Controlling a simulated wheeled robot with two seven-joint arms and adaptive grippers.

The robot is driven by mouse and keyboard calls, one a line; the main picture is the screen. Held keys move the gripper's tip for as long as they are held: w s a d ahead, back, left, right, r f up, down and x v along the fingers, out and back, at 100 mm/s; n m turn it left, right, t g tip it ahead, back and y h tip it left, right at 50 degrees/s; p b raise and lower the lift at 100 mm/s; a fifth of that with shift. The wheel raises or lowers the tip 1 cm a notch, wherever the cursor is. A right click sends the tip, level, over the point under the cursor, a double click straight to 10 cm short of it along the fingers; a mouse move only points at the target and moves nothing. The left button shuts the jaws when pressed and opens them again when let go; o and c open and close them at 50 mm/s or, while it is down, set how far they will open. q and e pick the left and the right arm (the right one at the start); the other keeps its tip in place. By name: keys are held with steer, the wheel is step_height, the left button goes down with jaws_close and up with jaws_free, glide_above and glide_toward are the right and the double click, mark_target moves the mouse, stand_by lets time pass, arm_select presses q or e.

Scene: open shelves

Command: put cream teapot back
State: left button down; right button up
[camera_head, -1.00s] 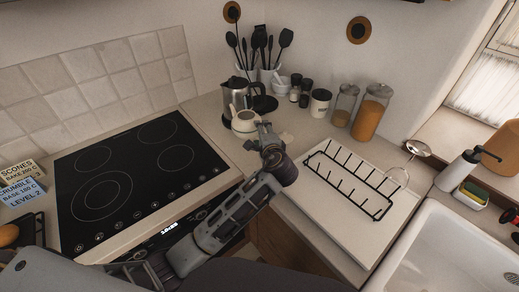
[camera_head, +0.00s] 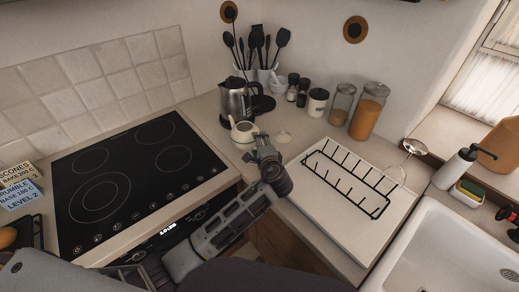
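The cream teapot (camera_head: 243,132) stands upright on the worktop in the corner, just in front of the steel kettle. My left gripper (camera_head: 264,142) is just right of and in front of the teapot, over the worktop, and looks apart from it. Its fingers are small and seen from behind, so I cannot tell if they are open or shut. A small pale round thing (camera_head: 284,137), perhaps a lid, lies on the worktop right of the gripper. My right gripper is not in view.
The kettle (camera_head: 236,99) and a utensil pot stand behind the teapot. Several jars (camera_head: 367,112) line the wall. A black hob (camera_head: 133,180) is at left. A wire rack (camera_head: 345,182) on a white board and a sink (camera_head: 450,250) are at right.

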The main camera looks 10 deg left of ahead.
arm_select(q)
steer(key=shift+f, duration=0.85)
steer(key=c, duration=0.7)
jaws_free()
steer(key=shift+f, duration=0.15)
steer(key=shift+c, duration=0.2)
steer(key=shift+s, duration=0.1)
steer(key=shift+b+v, duration=0.5)
steer(key=shift+v, duration=5.45)
